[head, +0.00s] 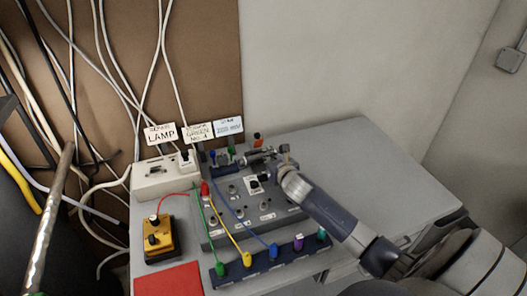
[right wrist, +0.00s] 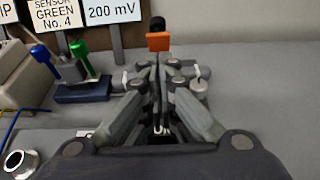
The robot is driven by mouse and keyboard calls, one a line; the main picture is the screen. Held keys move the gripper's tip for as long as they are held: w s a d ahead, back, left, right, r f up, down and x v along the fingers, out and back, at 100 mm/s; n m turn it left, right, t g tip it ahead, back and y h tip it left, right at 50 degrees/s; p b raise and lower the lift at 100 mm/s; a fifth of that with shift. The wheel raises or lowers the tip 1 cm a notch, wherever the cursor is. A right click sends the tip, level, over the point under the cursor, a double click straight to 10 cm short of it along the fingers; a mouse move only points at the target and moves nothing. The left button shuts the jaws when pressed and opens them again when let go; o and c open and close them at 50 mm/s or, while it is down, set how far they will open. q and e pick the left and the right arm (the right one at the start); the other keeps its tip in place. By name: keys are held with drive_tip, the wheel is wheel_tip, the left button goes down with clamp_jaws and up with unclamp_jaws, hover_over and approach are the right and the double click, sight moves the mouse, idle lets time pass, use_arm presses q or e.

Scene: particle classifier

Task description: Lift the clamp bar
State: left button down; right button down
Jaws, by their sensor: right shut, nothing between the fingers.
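My right gripper (head: 252,158) reaches in from the right over the back part of the grey control panel (head: 222,236). Its fingers are shut and empty, seen from behind in the right wrist view (right wrist: 158,68). An upright orange piece with a black top (head: 257,139) stands just beyond the fingertips. In the right wrist view the orange piece (right wrist: 158,42) lines up with the closed fingers; I cannot tell whether they touch it. I cannot clearly make out which part is the clamp bar; the gripper hides part of this area. My left gripper is not in view.
Green and blue plugs (right wrist: 76,54) stand left of the gripper, below the label cards (head: 197,132). A white box (head: 160,182) and a yellow box (head: 159,241) stand left of the panel. Wires cross the panel's left side. The grey tabletop (head: 372,172) is clear at right.

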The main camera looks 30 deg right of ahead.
sight(258, 137)
drive_tip(key=shift+x, duration=2.55)
drive_tip(key=shift+r+p, duration=0.3)
drive_tip(key=shift+p, duration=0.3)
drive_tip(key=shift+w+r+g+p, duration=0.2)
drive_tip(key=shift+g+p, duration=0.4)
drive_tip(key=shift+p, duration=0.55)
drive_tip(key=shift+w+d+r+p, duration=0.1)
drive_tip(key=shift+w+r+p, duration=0.15)
drive_tip(key=shift+p, duration=0.8)
drive_tip(key=shift+w+d+r+p, duration=0.1)
drive_tip(key=shift+w+r+p, duration=0.3)
drive_tip(key=shift+p, duration=0.3)
drive_tip(key=shift+w+d+r+p, duration=0.15)
drive_tip(key=shift+w+r+p, duration=0.35)
drive_tip(key=shift+w, duration=0.25)
drive_tip(key=shift+w+f, duration=0.1)
